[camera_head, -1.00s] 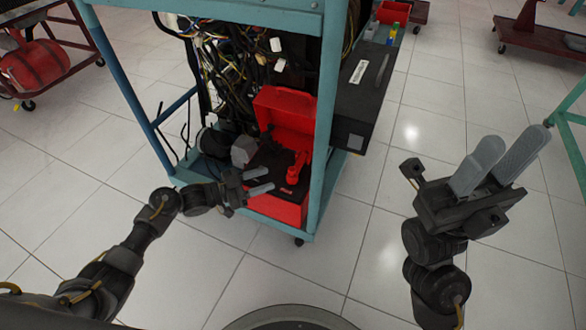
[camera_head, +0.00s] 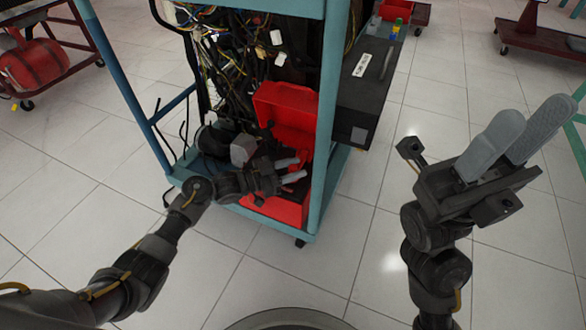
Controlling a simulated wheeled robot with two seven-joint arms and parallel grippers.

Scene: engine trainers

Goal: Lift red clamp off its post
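The red clamp (camera_head: 302,154) is in the open red box (camera_head: 285,208) on the lower shelf of the blue cart. It is partly hidden by my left gripper (camera_head: 300,168), whose two pale fingers reach over the box. The fingers are apart, with red showing between and beside them. I cannot tell whether they touch the clamp. The post under the clamp is hidden. My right gripper (camera_head: 540,122) is raised at the right, its fingers apart and empty, far from the box.
The blue cart frame (camera_head: 328,120) has an upright close to the right of the box. Loose wires (camera_head: 240,60) hang above it, and the raised red lid (camera_head: 286,103) stands behind. A black case (camera_head: 362,95) is right of the cart. The tiled floor in front is clear.

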